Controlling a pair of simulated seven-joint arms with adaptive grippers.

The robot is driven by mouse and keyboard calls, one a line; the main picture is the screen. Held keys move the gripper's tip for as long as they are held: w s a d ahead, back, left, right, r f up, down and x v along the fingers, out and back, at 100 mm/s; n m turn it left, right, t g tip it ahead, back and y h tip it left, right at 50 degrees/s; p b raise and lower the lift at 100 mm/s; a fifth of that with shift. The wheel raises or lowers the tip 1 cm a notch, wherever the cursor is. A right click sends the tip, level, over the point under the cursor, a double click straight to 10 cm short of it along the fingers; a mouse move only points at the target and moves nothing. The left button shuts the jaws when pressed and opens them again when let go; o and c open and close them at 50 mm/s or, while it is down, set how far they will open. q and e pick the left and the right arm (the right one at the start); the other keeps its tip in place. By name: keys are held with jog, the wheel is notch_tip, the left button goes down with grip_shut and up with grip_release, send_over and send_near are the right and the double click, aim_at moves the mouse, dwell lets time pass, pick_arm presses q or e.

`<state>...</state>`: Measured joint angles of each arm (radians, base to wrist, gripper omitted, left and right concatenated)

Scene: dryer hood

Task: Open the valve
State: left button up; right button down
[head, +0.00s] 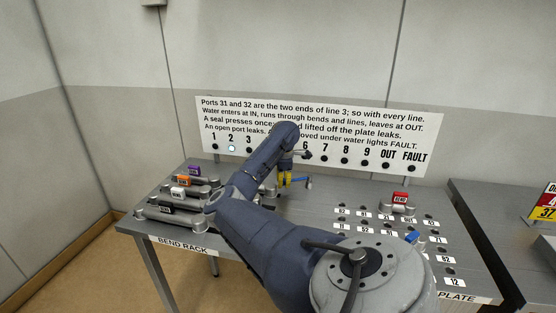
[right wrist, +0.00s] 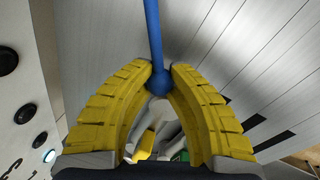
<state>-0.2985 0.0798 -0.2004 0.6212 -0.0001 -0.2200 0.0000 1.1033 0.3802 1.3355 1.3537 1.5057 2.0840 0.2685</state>
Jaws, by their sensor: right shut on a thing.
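My right gripper (head: 285,180) is at the back of the table, in front of the sign, with yellow ribbed fingers pointing down. In the right wrist view its fingertips (right wrist: 161,72) close around the round knob of a blue valve handle (right wrist: 154,38). The thin blue rod runs away from the knob to the top of that view. In the head view a short piece of the blue handle (head: 302,182) shows beside the fingers. The valve's body is largely hidden by my arm and gripper. My left gripper is not in view.
A sign (head: 320,138) stands behind the table above numbered lamps; lamp 2 (head: 231,148) is lit. Several bends lie on the rack (head: 182,247) at left. A red-labelled bend (head: 400,197) and a blue piece (head: 412,237) are on the port plate at right.

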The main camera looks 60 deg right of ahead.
jog(key=shift+d+r, duration=0.1)
jog(key=shift+r, duration=0.05)
jog(key=c, duration=1.1)
grip_release()
notch_tip(320, 180, up, 12)
jog(key=s+a, duration=0.1)
jog(key=a, duration=0.1)
jog(key=shift+f, duration=0.2)
jog(key=shift+s, duration=0.1)
